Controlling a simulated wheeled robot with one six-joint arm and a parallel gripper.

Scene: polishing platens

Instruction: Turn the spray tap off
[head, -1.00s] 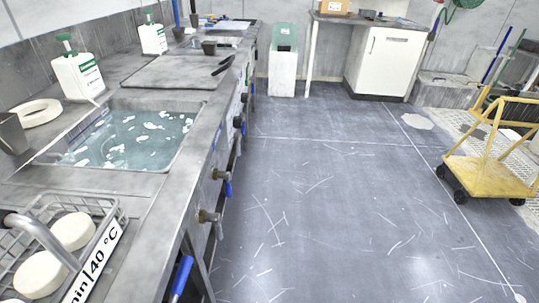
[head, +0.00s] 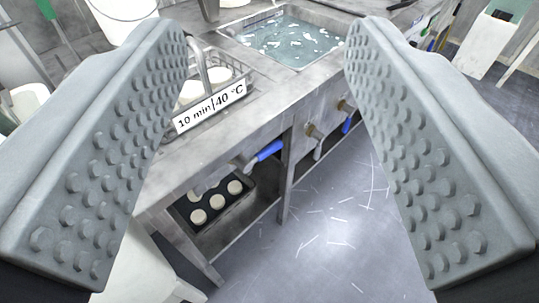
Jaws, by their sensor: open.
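My gripper (head: 268,35) is open and empty, its two grey studded fingers wide apart at the left and right of the picture. Between them is the front of a grey bench with several taps. The nearest has a long blue lever (head: 268,150) sticking out to the right. Right of it a brass tap (head: 313,131) has a pale lever pointing down. Further along, another brass tap (head: 344,105) has a blue lever slanting down. No finger touches any tap. I cannot tell which one is the spray tap.
A wire basket with pale discs and a "10 min|40 °C" label (head: 211,105) stands on the bench near a water-filled basin (head: 285,40). A black tray (head: 215,205) of pale discs is on the lower shelf.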

